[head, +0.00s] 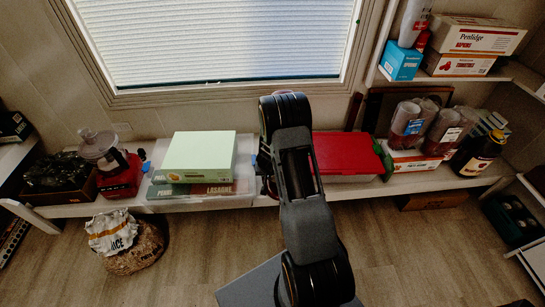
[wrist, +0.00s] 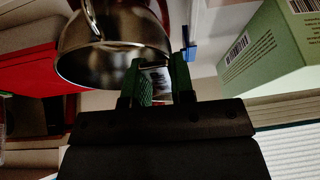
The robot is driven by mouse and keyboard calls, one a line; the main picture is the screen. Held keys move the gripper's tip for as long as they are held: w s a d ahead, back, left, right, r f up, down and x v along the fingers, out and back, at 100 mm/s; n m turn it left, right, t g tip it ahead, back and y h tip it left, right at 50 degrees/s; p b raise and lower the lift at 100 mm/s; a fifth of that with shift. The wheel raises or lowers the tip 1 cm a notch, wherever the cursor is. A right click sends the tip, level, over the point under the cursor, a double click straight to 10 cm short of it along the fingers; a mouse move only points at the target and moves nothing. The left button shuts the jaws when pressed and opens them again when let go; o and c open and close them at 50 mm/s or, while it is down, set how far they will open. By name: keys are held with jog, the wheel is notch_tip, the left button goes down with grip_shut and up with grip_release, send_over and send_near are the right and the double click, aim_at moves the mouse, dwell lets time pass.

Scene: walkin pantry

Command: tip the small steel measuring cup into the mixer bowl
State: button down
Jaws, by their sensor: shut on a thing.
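A shiny steel bowl (wrist: 112,28) with a handle, which looks like the mixer bowl, fills the upper left of the wrist view; that view is turned over, so its open rim faces down in the picture. My gripper (wrist: 158,82) is just beside the rim, with its green fingers shut on a small shiny grey piece (wrist: 158,86), seemingly the small steel measuring cup. Most of the cup is hidden by the fingers, and I cannot tell its tilt or contents. In the head view my arm covers the gripper, cup and bowl.
A pale green box (head: 199,155) stands left of my arm and a red-lidded container (head: 346,153) right of it, on the same shelf. A red food processor (head: 118,175) stands farther left. Jars (head: 408,122) and a dark bottle (head: 477,155) crowd the right.

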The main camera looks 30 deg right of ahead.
jog(key=shift+p, duration=1.1)
jog(key=shift+w+a+r, duration=0.15)
jog(key=shift+a+r, duration=0.05)
jog(key=shift+a, duration=0.15)
jog(key=a+r+n+y, duration=0.2)
jog(key=a+r+n, duration=0.3)
jog(key=a+r, duration=0.75)
jog(key=s+a+p+v, duration=0.2)
jog(key=p+v, duration=1.3)
jog(key=p, duration=0.3)
jog(key=shift+s+a, duration=0.2)
jog(key=shift+s, duration=0.05)
